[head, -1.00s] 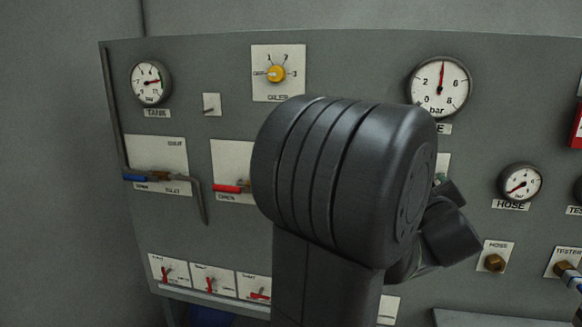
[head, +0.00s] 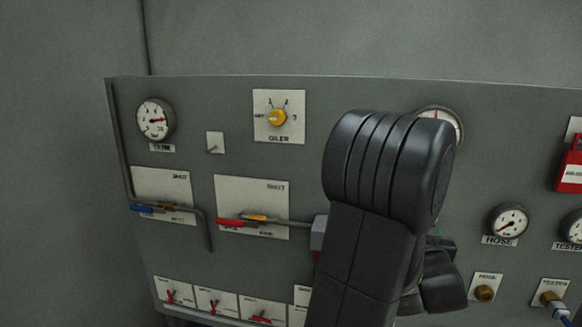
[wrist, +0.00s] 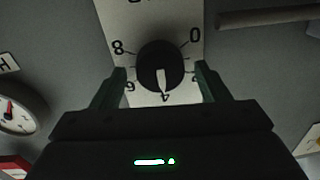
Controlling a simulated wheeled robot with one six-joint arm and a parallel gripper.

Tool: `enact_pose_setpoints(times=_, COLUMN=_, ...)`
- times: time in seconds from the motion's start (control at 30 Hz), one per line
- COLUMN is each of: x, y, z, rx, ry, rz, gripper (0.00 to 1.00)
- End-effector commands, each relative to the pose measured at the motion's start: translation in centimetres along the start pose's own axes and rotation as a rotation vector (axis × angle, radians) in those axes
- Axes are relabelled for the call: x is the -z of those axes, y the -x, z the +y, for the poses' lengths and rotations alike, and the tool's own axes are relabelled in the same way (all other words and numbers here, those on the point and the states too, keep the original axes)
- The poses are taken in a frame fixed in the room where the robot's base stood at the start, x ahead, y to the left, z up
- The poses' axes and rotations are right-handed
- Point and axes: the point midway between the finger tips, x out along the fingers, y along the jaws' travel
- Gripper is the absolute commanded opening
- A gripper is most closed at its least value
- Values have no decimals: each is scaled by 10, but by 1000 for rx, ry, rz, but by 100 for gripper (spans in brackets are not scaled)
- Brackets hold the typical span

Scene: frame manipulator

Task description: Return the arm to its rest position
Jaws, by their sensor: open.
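My gripper (wrist: 160,78) is open in the wrist view, with one dark finger on each side and nothing between them held. A black round knob (wrist: 158,68) with a white pointer sits on a white numbered plate (wrist: 130,18) in front of the fingertips. The pointer is toward the 4. I cannot tell the exact gap from fingers to knob. In the head view my black arm (head: 385,180) stands before the panel, and the gripper is hidden behind it.
The grey panel (head: 230,105) carries a tank gauge (head: 155,119), a yellow oiler knob (head: 277,118), a red-handled valve (head: 236,222), a hose gauge (head: 508,222) and a red box (head: 570,165). The wall above the panel is bare.

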Motion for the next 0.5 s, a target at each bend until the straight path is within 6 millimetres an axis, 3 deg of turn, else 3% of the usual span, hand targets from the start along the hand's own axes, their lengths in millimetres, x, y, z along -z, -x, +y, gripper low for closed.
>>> enact_pose_setpoints(times=0.3, x=3, y=0, z=0, rx=2, ry=-171, rz=6, gripper=69)
enact_pose_setpoints(times=0.5, x=-1, y=26, z=1, rx=1, ry=-164, rz=10, gripper=69)
